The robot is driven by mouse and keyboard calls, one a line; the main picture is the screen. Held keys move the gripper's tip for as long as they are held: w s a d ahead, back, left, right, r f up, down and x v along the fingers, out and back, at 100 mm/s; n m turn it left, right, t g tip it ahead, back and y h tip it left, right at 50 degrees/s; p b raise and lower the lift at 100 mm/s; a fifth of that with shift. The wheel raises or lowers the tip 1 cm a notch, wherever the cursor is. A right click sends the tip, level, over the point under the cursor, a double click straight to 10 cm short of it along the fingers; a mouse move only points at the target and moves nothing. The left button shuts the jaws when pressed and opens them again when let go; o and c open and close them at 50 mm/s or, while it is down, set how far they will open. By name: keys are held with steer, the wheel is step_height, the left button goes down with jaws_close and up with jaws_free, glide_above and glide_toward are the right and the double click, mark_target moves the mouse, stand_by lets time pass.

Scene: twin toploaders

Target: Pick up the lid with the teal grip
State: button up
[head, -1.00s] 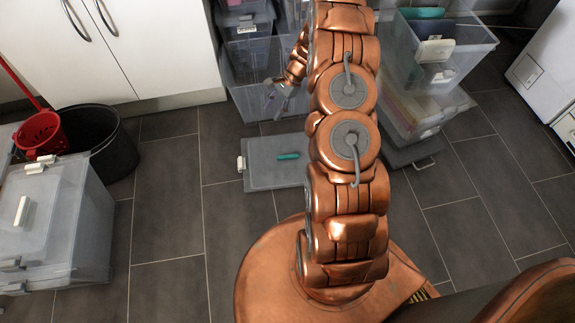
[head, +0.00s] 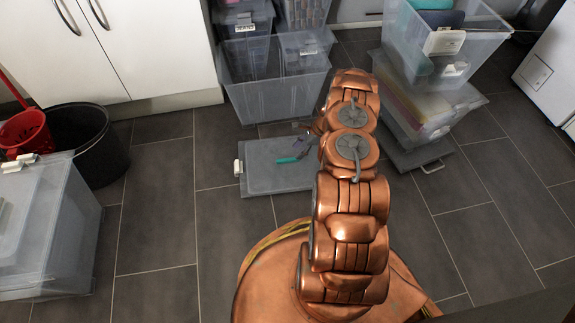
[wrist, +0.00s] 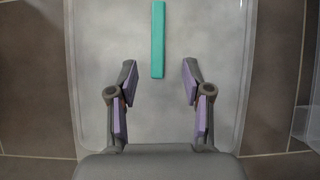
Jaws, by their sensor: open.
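The lid (head: 262,178) is a flat, translucent grey panel lying on the floor, with a white clip on its left edge. Its teal grip (head: 289,160) is a short bar on top, partly behind my gripper in the head view. In the wrist view the lid (wrist: 210,45) fills the middle, and the teal grip (wrist: 158,40) runs upright in the picture. My gripper (wrist: 160,72) is open and empty above the lid. The grip's lower end lies between the fingertips in the picture, touching neither finger. My arm hides the lid's right part in the head view.
Clear bins (head: 275,85) stand behind the lid. Stacked clear boxes (head: 430,95) stand at the back right. A lidded clear box (head: 60,235) and a black bucket (head: 98,150) are at left. Tiled floor (head: 160,235) is free left of the lid.

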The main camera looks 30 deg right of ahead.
mark_target(288, 159)
steer(key=shift+a+r+b+x, duration=0.15)
steer(key=shift+b+x, duration=0.35)
steer(key=shift+x, duration=0.5)
steer(key=shift+a+r+b+x, duration=0.15)
steer(key=shift+b+x, duration=0.4)
steer(key=shift+x, duration=0.45)
steer(key=shift+a+b+x, duration=0.15)
steer(key=shift+b+x, duration=0.35)
steer(key=shift+x, duration=0.5)
jaws_close()
